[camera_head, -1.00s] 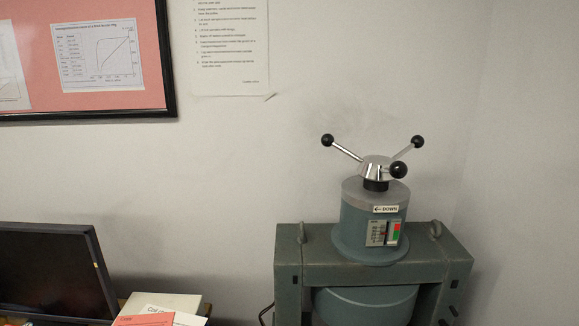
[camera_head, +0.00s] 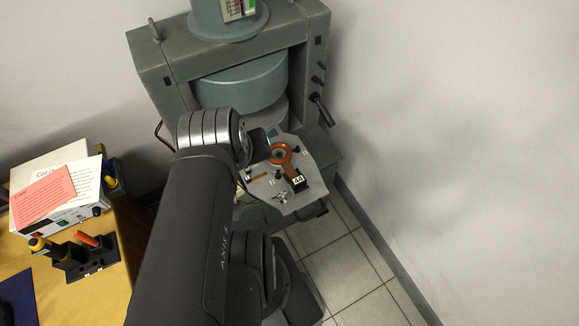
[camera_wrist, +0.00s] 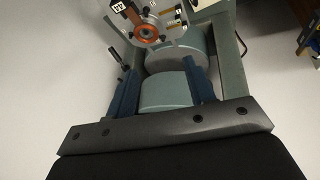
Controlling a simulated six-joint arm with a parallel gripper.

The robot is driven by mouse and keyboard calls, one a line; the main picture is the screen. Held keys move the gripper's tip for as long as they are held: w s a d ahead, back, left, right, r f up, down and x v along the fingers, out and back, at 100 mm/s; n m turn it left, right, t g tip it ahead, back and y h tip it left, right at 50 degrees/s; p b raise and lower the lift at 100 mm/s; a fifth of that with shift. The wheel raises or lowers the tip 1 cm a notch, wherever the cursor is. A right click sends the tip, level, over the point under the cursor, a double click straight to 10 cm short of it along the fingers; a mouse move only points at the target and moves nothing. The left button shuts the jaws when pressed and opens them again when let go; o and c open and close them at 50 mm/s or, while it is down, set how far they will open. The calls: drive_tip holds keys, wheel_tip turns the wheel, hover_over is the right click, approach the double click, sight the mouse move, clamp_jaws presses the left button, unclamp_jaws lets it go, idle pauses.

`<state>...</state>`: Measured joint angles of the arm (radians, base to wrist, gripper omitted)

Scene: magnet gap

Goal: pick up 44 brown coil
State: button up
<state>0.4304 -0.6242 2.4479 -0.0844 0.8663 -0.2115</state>
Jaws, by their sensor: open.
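The 44 coil is an orange-brown ring (camera_head: 281,153) with a handle ending in a black block labelled 44 (camera_head: 298,182). It lies on a light grey plate (camera_head: 314,160) in front of the magnet. In the wrist view the ring (camera_wrist: 146,33) is near the top, beyond my fingertips, with part of its label at the frame edge. My gripper (camera_wrist: 161,66) is open, its two blue fingers apart, with nothing held between them. The ring is apart from the fingers. In the head view my arm hides most of the gripper.
The green magnet frame (camera_head: 165,70) with its round poles (camera_head: 242,82) stands behind the plate. Small fittings and clips sit on the plate around the coil. At left, a wooden desk (camera_head: 145,270) holds a white instrument and a black holder (camera_head: 85,260) with coloured-handled items. Tiled floor is at lower right.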

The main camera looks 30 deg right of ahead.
drive_tip(key=w+d+n+g+h, duration=0.15)
drive_tip(key=d+n, duration=0.35)
drive_tip(key=n, duration=0.5)
drive_tip(key=n+g, duration=0.3)
drive_tip(key=n, duration=0.7)
hover_over(300, 179)
drive_tip(key=a, duration=0.4)
wheel_tip(300, 179, down, 15)
drive_tip(key=shift+d+x, duration=0.2)
drive_tip(key=shift+x, duration=1.65)
drive_tip(key=shift+d+x, duration=0.2)
drive_tip(key=shift+x, duration=1.6)
drive_tip(key=shift+w+r, duration=0.1)
drive_tip(key=shift+r, duration=0.05)
clamp_jaws()
